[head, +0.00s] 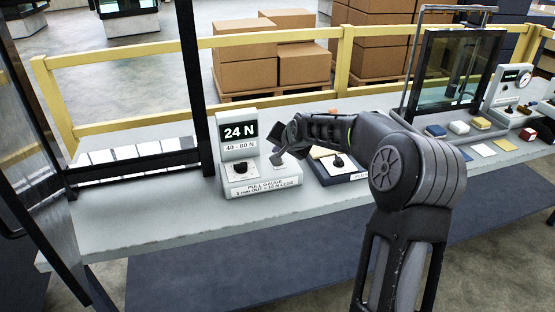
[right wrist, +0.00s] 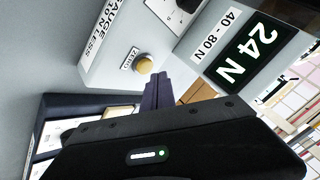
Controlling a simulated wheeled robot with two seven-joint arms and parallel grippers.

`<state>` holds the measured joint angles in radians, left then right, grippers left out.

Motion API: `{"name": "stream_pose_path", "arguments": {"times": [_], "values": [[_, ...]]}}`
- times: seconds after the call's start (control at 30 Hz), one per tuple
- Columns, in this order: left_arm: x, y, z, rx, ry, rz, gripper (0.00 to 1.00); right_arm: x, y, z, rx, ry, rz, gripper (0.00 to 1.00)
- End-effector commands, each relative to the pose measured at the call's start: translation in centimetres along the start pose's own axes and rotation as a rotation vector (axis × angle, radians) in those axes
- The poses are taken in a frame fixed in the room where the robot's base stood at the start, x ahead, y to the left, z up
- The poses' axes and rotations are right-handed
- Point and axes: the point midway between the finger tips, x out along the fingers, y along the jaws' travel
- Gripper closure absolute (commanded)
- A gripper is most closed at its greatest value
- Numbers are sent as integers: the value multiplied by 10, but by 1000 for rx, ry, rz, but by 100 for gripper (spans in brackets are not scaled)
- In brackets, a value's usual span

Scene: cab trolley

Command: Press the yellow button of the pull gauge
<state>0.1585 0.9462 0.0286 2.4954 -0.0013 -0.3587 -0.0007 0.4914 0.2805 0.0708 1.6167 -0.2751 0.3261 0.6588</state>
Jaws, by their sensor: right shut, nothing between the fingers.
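The pull gauge (head: 262,191) stands on the bench, with a display (head: 239,131) reading "24 N" above a "40 - 80 N" label. Its display also shows in the right wrist view (right wrist: 246,50). The yellow button (right wrist: 145,66) sits on the gauge's pale face beside a small label. I cannot make the button out in the head view, where my gripper is in front of that area. My right gripper (head: 277,159) is shut and empty. In the right wrist view its fingertips (right wrist: 157,78) are close beside the button; I cannot tell whether they touch it. My left gripper is not in view.
A black knob (head: 240,167) is on the gauge left of my gripper. A dark-based device (head: 338,168) stands right of the gauge. A dark post (head: 196,90) rises behind. A framed glass panel (head: 450,70) and small coloured blocks are farther right.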

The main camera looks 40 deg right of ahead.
Motion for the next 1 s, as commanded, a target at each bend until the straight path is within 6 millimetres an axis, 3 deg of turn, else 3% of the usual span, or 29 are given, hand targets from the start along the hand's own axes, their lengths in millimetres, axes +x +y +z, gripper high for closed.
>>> {"name": "stream_pose_path", "arguments": {"times": [1.0], "values": [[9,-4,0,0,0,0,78,6,4,5,0,0,0,100]]}}
